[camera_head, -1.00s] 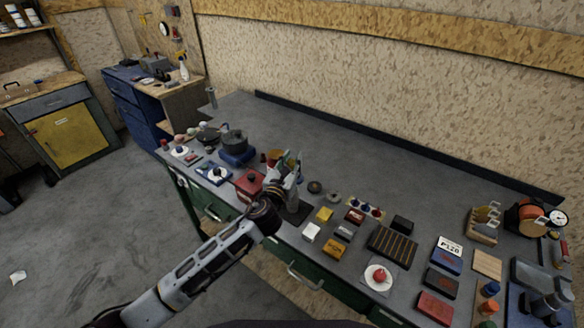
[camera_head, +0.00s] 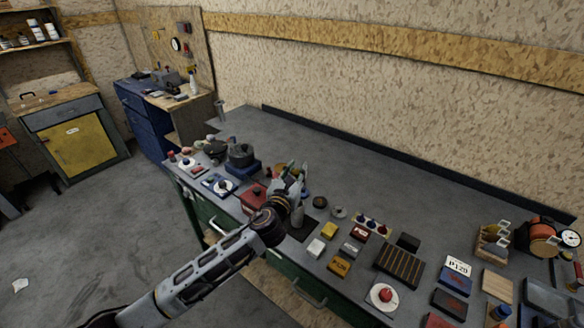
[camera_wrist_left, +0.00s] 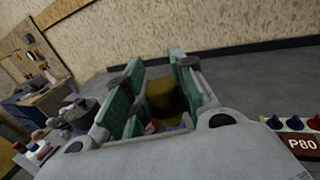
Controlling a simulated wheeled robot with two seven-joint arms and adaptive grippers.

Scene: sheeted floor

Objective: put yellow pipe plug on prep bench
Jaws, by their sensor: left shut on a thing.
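My left gripper (camera_head: 291,182) is over the front part of the long grey bench (camera_head: 340,165). In the left wrist view its green-padded fingers (camera_wrist_left: 150,92) stand on both sides of a dull yellow, rounded thing, which looks like the yellow pipe plug (camera_wrist_left: 163,93). The gripper is shut on it. The fingers hide part of the plug, and in the head view I cannot make it out clearly. Which bench is the prep bench is not marked. My right gripper is out of view.
Blocks, a slotted dark tray (camera_head: 398,264), a pot (camera_head: 241,155) and a red box (camera_head: 253,195) crowd the long bench's front. Its back strip is clear. A blue-drawer bench (camera_head: 140,118) and a yellow-door cabinet (camera_head: 75,148) stand at the far left.

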